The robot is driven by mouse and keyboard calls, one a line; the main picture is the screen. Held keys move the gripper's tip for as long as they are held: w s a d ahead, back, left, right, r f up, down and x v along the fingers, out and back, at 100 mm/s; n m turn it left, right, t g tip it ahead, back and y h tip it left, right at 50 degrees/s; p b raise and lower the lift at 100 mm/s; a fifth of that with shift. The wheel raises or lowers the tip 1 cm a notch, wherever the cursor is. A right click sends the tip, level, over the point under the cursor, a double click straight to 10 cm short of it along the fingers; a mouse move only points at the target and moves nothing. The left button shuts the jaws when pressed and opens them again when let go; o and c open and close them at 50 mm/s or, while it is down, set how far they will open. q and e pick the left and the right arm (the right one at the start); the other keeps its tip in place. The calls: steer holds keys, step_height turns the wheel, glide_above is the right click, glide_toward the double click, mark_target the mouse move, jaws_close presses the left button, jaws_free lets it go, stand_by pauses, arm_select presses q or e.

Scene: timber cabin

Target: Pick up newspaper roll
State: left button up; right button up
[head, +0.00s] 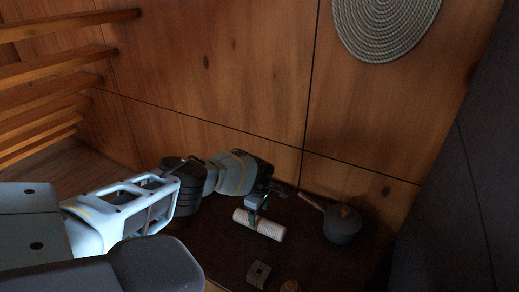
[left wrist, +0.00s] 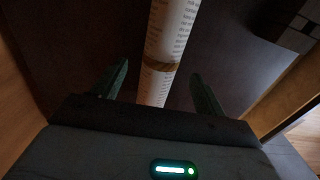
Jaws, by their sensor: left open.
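The newspaper roll (head: 265,229) is a pale printed cylinder lying on a dark surface (head: 225,255) in the head view. In the left wrist view the roll (left wrist: 172,30) runs from the top edge down between my fingers, with a brown band around it. My left gripper (head: 266,206) is at the roll, over its middle. In the left wrist view the open fingers of this gripper (left wrist: 160,84) stand on either side of the roll, with a visible gap on each side. The roll's lower end is hidden behind the gripper body. My right gripper is not in view.
A dark round pot (head: 342,228) with a handle stands right of the roll. A small grey square piece (head: 258,273) and a brown round thing (head: 290,286) lie nearer. A wooden wall (head: 215,60) rises behind, with a round woven mat (head: 387,25).

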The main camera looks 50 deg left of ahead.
mark_target(259, 219)
arm_select(q)
step_height(259, 219, down, 4)
steer(key=shift+d+b, duration=0.15)
steer(key=shift+b, duration=0.7)
steer(key=shift+f, duration=0.15)
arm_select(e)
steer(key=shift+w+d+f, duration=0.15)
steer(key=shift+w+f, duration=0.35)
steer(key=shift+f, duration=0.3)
arm_select(q)
steer(key=c, duration=1.1)
steer(key=shift+r+p, duration=0.3)
steer(key=shift+r, duration=0.3)
steer(key=shift+c, duration=0.2)
step_height(259, 219, up, 8)
steer(key=p, duration=0.3)
steer(key=shift+f+p, duration=0.25)
steer(key=shift+p, duration=0.05)
steer(key=shift+r, duration=0.75)
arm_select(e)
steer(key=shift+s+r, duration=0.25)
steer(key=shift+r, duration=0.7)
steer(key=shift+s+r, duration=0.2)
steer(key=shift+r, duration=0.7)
